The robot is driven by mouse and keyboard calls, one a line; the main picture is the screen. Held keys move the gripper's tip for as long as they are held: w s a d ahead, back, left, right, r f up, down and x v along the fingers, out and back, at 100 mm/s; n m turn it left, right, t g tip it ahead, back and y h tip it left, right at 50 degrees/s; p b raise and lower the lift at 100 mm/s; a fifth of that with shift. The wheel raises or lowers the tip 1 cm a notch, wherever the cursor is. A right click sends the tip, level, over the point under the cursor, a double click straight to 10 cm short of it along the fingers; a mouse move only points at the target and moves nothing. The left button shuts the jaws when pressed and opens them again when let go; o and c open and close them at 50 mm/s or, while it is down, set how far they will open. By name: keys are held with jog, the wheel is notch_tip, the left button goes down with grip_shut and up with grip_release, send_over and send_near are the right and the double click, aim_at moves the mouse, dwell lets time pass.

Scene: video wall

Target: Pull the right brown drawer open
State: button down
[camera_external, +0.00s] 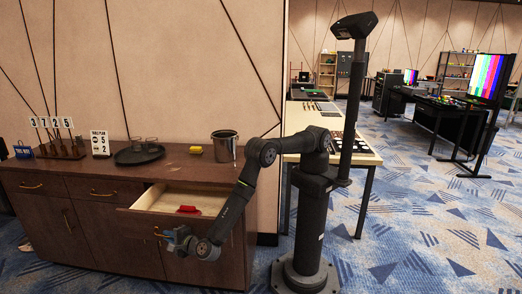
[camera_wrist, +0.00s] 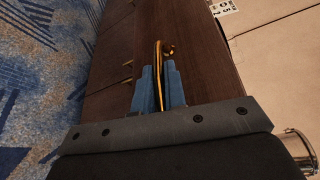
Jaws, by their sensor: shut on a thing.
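The right brown drawer (camera_external: 138,222) of the sideboard stands pulled out in the external view, its pale inside showing. My gripper (camera_external: 172,238) is at the front of this drawer. In the wrist view, the blue fingers of my gripper (camera_wrist: 160,80) are shut on the brass handle (camera_wrist: 158,48), one finger on each side of it. Part of the handle is hidden between the fingers.
A red object (camera_external: 188,209) lies in the open drawer. Patterned carpet (camera_external: 385,235) is clear at right.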

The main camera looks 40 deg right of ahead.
jog(key=shift+s+a, duration=1)
jog(key=c, duration=1.5)
grip_release()
jog(key=v, duration=1.7)
jog(key=shift+s+d, duration=0.15)
jog(key=shift+s, duration=0.05)
